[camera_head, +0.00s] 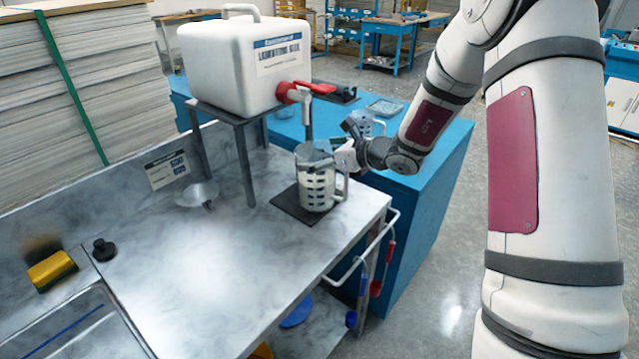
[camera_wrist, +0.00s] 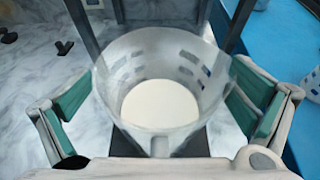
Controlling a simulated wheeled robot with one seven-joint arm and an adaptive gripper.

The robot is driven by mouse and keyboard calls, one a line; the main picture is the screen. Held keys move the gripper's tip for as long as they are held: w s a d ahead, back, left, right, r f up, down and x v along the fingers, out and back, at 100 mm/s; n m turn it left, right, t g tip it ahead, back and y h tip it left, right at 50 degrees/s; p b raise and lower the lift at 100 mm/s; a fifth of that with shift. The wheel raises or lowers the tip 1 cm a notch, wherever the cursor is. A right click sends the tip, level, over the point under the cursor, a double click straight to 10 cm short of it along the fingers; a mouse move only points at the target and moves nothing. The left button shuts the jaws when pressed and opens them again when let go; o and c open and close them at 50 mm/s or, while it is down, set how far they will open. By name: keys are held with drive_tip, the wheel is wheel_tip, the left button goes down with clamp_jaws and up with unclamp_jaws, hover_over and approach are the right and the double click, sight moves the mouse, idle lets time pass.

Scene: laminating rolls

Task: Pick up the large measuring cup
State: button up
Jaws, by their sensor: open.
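The large measuring cup (camera_head: 317,180) is clear with dark marks and a handle on its right side. It stands upright on a dark mat (camera_head: 290,207) near the steel counter's right end, under the red tap. In the wrist view the cup (camera_wrist: 160,80) is seen from above and holds pale liquid at its bottom. My gripper (camera_head: 335,150) is at the cup's upper right side in the head view. In the wrist view its two green-padded fingers (camera_wrist: 158,108) are open on either side of the cup, with the cup between them. I cannot tell whether either pad touches it.
A white container (camera_head: 240,65) with a red tap (camera_head: 292,92) sits on a metal stand (camera_head: 243,150) beside and above the cup. A second, smaller cup (camera_head: 362,124) stands on the blue bench (camera_head: 435,165) behind. A yellow sponge (camera_head: 52,270) lies by the sink. The counter's middle is clear.

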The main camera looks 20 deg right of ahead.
drive_tip(key=c, duration=1.8)
drive_tip(key=shift+r, duration=0.25)
